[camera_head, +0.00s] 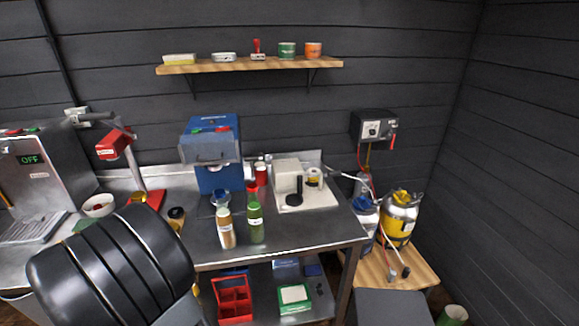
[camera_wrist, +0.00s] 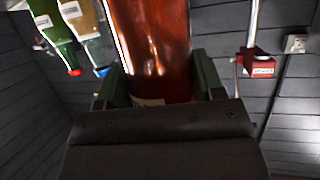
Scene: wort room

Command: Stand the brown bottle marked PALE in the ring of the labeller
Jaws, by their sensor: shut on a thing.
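A brown bottle (camera_wrist: 150,45) is held between the two dark green fingers of my gripper (camera_wrist: 161,84) in the wrist view. A pale patch shows low on it; no marking can be read. The head view does not show the gripper or this bottle; my dark arm fills the lower left. The labeller seems to be the cream machine (camera_head: 287,168) at the right of the steel bench, with a label roll (camera_head: 314,177). A dark round part (camera_head: 294,200), perhaps its ring, stands at its front and looks empty.
A tan bottle (camera_head: 227,232) and a green bottle (camera_head: 256,222) stand at the bench (camera_head: 310,228) front, left of the cream machine. A blue machine (camera_head: 212,178) is behind them. A red-headed device (camera_head: 115,145) stands at left. Bare bench lies right of the green bottle.

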